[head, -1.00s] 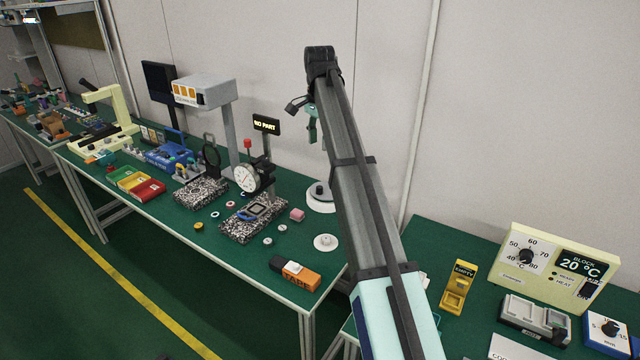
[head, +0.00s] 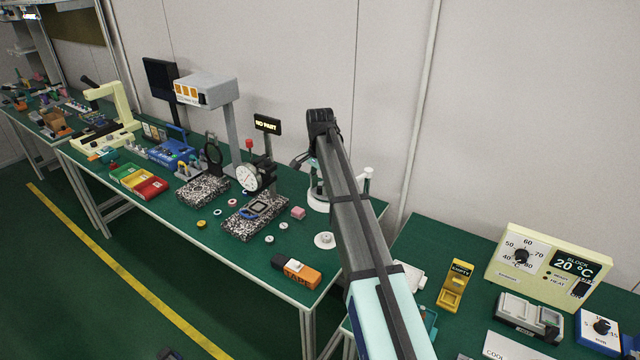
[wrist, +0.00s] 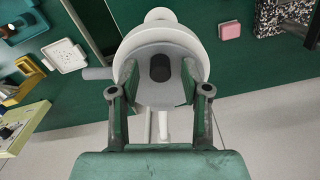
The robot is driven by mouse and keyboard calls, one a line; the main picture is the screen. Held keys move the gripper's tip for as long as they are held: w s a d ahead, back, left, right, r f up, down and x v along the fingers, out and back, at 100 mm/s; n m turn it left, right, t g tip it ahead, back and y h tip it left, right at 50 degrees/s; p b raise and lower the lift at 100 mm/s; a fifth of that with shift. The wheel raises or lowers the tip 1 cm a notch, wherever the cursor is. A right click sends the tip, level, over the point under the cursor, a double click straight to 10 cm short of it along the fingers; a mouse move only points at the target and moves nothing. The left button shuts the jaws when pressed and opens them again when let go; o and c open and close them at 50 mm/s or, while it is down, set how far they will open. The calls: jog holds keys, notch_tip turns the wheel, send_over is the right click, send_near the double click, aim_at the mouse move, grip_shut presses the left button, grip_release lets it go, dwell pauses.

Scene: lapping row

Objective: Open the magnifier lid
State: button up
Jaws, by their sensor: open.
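A white round device (wrist: 160,38) stands below my gripper in the wrist view, with a grey disc-like top and a dark oval (wrist: 160,68) on it. It looks like the magnifier with its lid, but I cannot tell for sure. A short grey bar (wrist: 97,73) sticks out on its left. My gripper (wrist: 156,90) is open, with one finger on either side of the dark oval. I cannot tell whether the fingers touch the device. In the head view the white device (head: 318,204) is mostly behind my arm, which also hides the fingers.
A pink block (head: 298,213), a white disc (head: 325,240) and an orange tape box (head: 297,271) lie on the green bench nearby. The wall is close behind. A second bench holds a cream temperature panel (head: 545,265).

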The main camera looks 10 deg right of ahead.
jog(key=shift+f, duration=0.1)
grip_shut()
